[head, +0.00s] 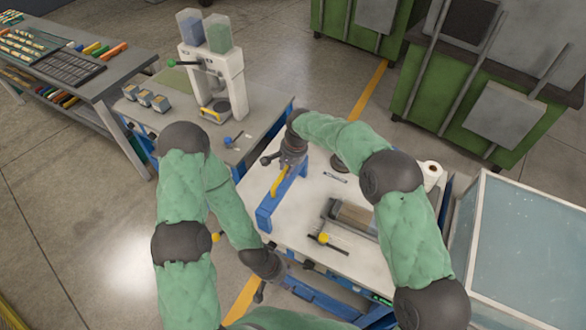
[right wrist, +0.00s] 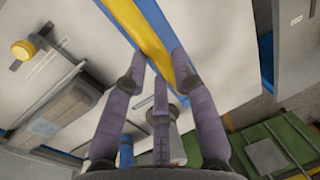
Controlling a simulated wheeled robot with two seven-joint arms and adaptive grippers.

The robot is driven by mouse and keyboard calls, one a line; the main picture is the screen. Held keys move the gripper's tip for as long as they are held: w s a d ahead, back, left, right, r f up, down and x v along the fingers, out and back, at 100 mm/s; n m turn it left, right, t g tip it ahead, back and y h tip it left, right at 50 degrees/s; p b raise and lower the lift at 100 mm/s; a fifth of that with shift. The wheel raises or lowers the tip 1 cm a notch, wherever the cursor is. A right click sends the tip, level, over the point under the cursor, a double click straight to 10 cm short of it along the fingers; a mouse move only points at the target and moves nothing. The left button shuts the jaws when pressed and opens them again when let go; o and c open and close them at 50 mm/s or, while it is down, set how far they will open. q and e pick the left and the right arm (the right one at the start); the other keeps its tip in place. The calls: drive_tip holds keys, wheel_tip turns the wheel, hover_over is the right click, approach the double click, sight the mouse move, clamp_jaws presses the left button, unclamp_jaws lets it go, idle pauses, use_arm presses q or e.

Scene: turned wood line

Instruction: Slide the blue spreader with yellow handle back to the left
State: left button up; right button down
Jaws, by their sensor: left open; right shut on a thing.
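The blue spreader (head: 265,216) is a long bar lying across the left part of the white table. Its yellow handle (head: 280,183) stands along its top. My right gripper (head: 287,168) is at the far end of the handle and shut on it. In the right wrist view, the yellow handle (right wrist: 143,28) runs between the purple-grey fingers, with the blue body (right wrist: 181,68) beyond. My left gripper (head: 261,291) is open and empty, low, by the near left edge of the white table, apart from the spreader.
On the white table (head: 300,235), right of the spreader, are a grey fixture with a wooden block (head: 355,217), a yellow-knobbed tool (head: 325,239) and a paper roll (head: 431,169). A grey bench with a white press (head: 232,80) stands to the left. A glass-topped case (head: 520,250) is at right.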

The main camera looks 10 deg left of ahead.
drive_tip(key=shift+w+a+r, duration=0.1)
drive_tip(key=shift+a, duration=0.05)
drive_tip(key=c, duration=1)
unclamp_jaws()
drive_tip(key=shift+a, duration=0.15)
wheel_tip(320, 180, up, 12)
drive_tip(key=d, duration=0.2)
drive_tip(key=shift+s+d+f, duration=0.2)
drive_tip(key=shift+s, duration=0.15)
